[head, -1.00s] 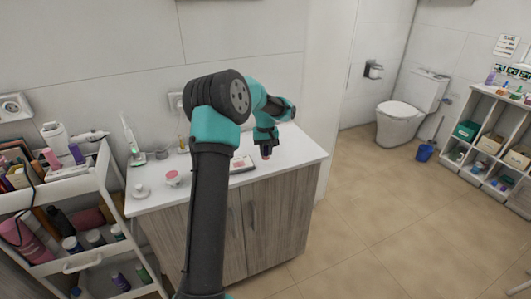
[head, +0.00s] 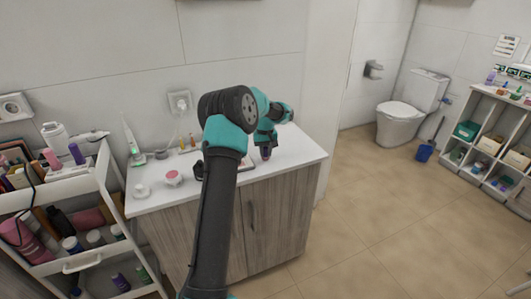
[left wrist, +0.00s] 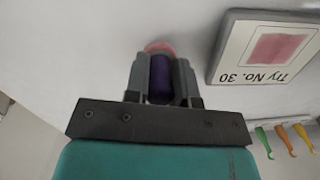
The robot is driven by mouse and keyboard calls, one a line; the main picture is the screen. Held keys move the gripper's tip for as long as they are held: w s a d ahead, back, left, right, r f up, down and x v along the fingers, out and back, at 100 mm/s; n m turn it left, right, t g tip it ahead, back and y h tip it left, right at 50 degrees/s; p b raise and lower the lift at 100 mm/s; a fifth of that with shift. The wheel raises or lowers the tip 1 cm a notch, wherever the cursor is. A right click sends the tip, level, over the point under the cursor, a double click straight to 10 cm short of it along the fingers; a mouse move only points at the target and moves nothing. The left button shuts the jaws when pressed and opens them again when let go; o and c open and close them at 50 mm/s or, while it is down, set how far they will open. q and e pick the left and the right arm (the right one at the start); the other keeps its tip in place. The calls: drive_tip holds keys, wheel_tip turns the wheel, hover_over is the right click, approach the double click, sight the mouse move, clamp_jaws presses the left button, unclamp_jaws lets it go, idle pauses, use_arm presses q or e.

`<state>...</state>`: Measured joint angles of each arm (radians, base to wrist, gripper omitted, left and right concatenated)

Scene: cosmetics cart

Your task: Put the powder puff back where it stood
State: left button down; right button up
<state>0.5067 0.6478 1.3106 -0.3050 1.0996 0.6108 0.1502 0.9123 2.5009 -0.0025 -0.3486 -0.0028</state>
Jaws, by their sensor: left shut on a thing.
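My left gripper (head: 266,147) is over the right part of the white counter top (head: 292,160). In the left wrist view the left gripper (left wrist: 160,82) is shut on the powder puff, whose purple handle (left wrist: 160,78) sits between the fingers. A pink round end (left wrist: 159,47) shows beyond the fingertips, partly hidden by them. I cannot tell whether it touches the counter. A card marked "Try No. 30" with a pink square (left wrist: 262,52) lies beside the gripper, apart from it. My right gripper is not in view.
A pink-topped jar (head: 173,178) and a small white item (head: 141,191) stand on the counter's left part. Small coloured items (left wrist: 285,138) show in the left wrist view. A loaded cart (head: 103,170) stands at the left. The counter's right end is clear.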

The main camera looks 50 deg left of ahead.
use_arm(q)
drive_tip(key=shift+f, duration=0.3)
drive_tip(key=c, duration=1)
unclamp_jaws()
drive_tip(key=shift+o, duration=0.2)
drive_tip(key=r, duration=1.2)
drive_tip(key=shift+w+a+r, duration=0.15)
drive_tip(key=shift+w+a, duration=0.15)
drive_tip(key=shift+a, duration=0.1)
